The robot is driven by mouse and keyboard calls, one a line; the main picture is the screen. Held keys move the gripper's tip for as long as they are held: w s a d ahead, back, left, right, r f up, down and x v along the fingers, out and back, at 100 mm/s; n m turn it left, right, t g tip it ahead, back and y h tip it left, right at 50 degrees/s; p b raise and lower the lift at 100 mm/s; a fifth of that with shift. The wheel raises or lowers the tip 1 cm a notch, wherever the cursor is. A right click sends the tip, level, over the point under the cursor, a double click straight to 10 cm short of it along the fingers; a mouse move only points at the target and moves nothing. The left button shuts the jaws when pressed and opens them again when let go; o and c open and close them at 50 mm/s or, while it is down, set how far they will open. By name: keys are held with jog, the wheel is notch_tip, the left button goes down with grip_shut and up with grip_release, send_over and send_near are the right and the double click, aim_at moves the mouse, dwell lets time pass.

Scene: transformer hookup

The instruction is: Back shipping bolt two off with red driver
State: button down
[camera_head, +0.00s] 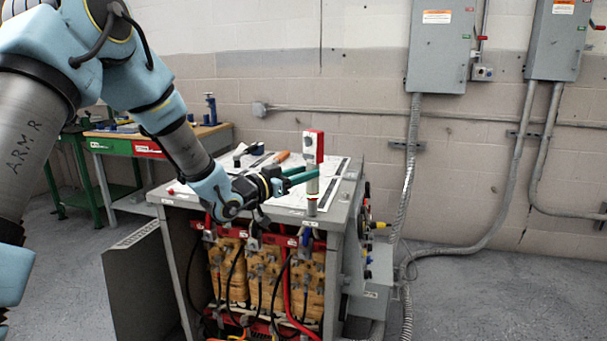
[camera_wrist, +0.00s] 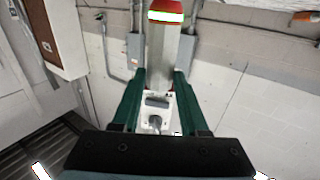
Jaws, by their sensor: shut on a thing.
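My gripper (camera_head: 300,175) is shut on the red driver (camera_head: 314,147), a white and red tool with a grey lower barrel. The driver stands upright over the front right corner of the transformer's top (camera_head: 289,213). Its lower end is at or just above the top; I cannot tell whether it touches. In the wrist view, the green fingers (camera_wrist: 157,100) flank the driver's grey barrel (camera_wrist: 160,58), which ends in a red band. Shipping bolt two cannot be made out; the driver's lower end may hide it.
An orange-handled tool (camera_head: 282,156) and dark items lie on the back of the transformer's top. Coils and cables (camera_head: 265,275) fill its open front. A workbench (camera_head: 215,130) stands behind left. Grey wall boxes (camera_head: 440,50) and conduit are at the right, above clear floor.

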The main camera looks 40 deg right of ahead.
aim_at(310, 153)
jog(key=shift+r, duration=0.15)
jog(key=shift+r+p, duration=1.25)
jog(key=shift+r, duration=0.95)
